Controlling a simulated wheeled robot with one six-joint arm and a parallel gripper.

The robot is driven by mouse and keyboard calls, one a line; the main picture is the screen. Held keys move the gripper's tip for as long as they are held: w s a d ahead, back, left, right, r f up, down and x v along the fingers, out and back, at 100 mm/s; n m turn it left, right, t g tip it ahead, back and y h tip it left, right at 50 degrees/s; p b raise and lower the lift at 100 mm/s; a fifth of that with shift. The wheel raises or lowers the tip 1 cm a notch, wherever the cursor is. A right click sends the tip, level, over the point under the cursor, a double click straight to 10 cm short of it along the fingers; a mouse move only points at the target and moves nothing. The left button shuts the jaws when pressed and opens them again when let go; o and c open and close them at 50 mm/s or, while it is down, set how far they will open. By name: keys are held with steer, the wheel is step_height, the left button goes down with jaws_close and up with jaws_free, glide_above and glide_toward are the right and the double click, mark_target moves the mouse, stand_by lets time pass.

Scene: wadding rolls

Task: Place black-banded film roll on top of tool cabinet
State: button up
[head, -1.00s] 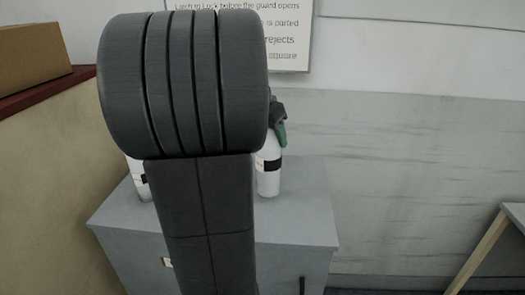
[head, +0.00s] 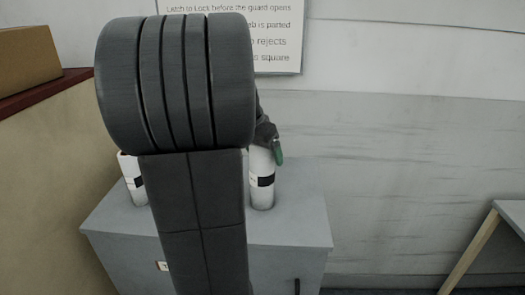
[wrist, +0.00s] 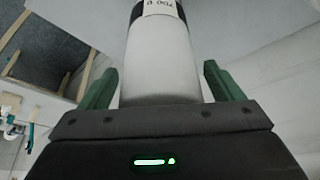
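The black-banded film roll (head: 262,192) is white and stands upright, its lower end on the top of the grey tool cabinet (head: 220,232). My gripper (head: 268,140) is at its upper end, which it partly hides; one green finger shows beside it. In the wrist view, the roll (wrist: 162,75) lies between my green fingers (wrist: 162,85), with a narrow gap on both sides. The fingers look open around it. Its black band and a printed label show at the far end.
A second white roll with a dark band (head: 134,185) stands on the cabinet to the left, partly behind my arm. A cardboard box (head: 25,55) sits on a ledge at far left. A table (head: 508,215) stands at right. A sign (head: 280,45) hangs behind.

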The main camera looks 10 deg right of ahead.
steer(key=shift+r, duration=0.1)
steer(key=shift+r, duration=0.2)
steer(key=v, duration=1.1)
steer(key=shift+r, duration=0.35)
steer(key=shift+s+a, duration=0.1)
stand_by(1.7)
